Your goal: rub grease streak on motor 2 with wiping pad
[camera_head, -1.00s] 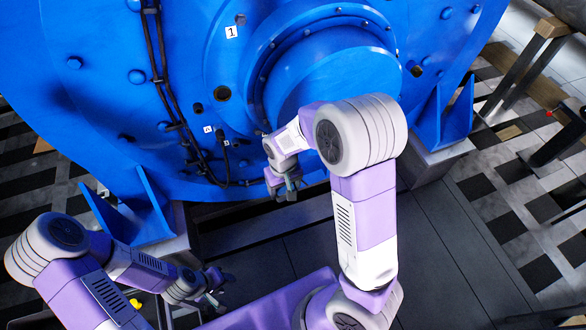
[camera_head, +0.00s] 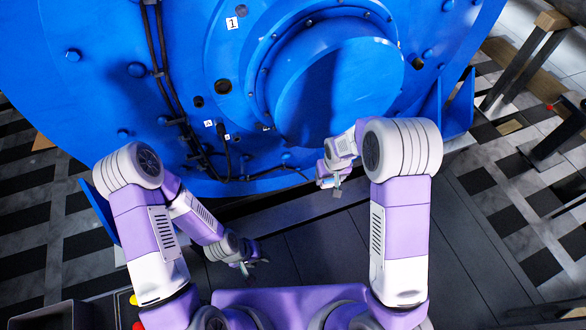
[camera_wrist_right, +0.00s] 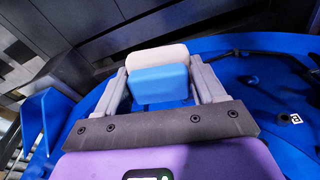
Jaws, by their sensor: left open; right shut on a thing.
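A large blue motor (camera_head: 110,95) fills the upper part of the head view. A white label on it reads 1; I see no label that I can read as 2. My right gripper (camera_head: 336,188) is by the motor's lower edge. In the right wrist view my right gripper (camera_wrist_right: 160,85) is shut on the wiping pad (camera_wrist_right: 160,82), a block with a blue layer and a pale layer. The blue motor surface is behind the pad. My left gripper (camera_head: 252,264) is open and empty, lower and to the left of the right one. I cannot make out a grease streak.
A dark bin (camera_head: 55,317) stands at the lower left, beside a yellow button (camera_head: 133,299) and a red button. Black cables (camera_head: 172,90) run down the motor's face. Dark metal stands with a wooden block (camera_head: 552,21) are at the right. Dark floor panels lie below the motor.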

